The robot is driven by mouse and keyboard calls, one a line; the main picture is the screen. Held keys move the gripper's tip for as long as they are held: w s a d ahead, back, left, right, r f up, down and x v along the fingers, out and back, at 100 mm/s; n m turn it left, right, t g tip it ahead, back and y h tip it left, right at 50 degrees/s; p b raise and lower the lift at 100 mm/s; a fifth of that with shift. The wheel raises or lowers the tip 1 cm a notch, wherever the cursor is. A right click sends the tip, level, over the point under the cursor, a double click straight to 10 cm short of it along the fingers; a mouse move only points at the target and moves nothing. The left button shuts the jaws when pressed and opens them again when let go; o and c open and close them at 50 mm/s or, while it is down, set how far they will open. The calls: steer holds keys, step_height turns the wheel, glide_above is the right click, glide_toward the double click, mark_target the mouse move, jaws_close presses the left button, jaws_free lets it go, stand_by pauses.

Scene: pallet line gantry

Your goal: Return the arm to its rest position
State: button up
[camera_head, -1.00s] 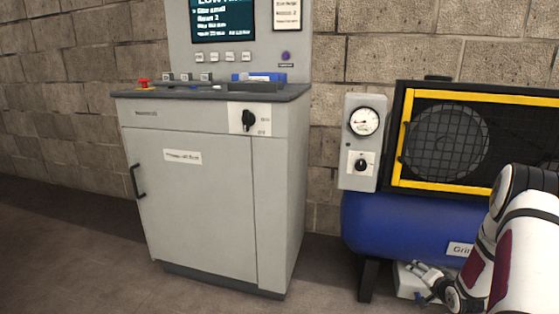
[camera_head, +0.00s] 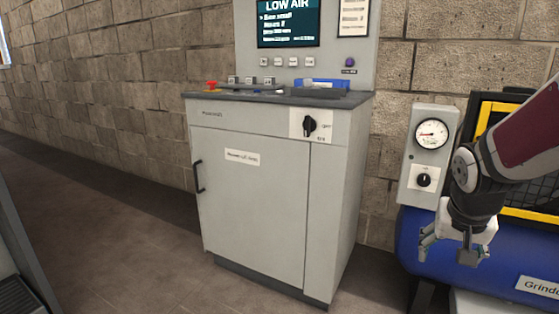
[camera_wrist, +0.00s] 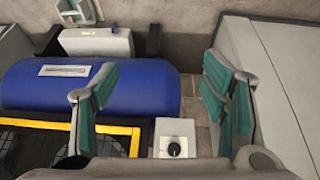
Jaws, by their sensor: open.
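My gripper (camera_head: 447,252) hangs at the right of the head view, fingers pointing down. It is in front of the blue air tank (camera_head: 408,234) and just below the gauge box. In the wrist view my gripper (camera_wrist: 165,95) shows its two green-padded fingers spread apart, with nothing between them. The blue tank also shows in the wrist view (camera_wrist: 30,85), beside and behind the left finger. My arm reaches in from the right edge of the head view and covers part of the compressor.
A grey cabinet (camera_head: 255,200) with a black rotary switch (camera_head: 310,126) stands left of my gripper. Its screen (camera_head: 289,24) reads LOW AIR. The gauge box (camera_head: 429,155) and yellow-framed grille (camera_head: 484,118) are close to my arm. Open floor (camera_head: 120,230) lies at the left.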

steer(key=s+a+r+n+g+y, duration=0.1)
steer(key=s+a+n, duration=0.1)
steer(key=s+a, duration=0.55)
steer(key=s+a+r+n+g+y, duration=0.15)
steer(key=s+a, duration=0.25)
steer(key=s, duration=0.7)
steer(key=s+a+r+n+g+y, duration=0.1)
steer(key=s+a+r+n, duration=0.15)
steer(key=s+a, duration=0.5)
step_height(320, 180, up, 39)
steer(key=s+d+t+p, duration=0.1)
steer(key=d+t+p, duration=0.1)
steer(key=p, duration=3.6)
steer(key=shift+s+t, duration=0.2)
steer(key=shift+t, duration=0.65)
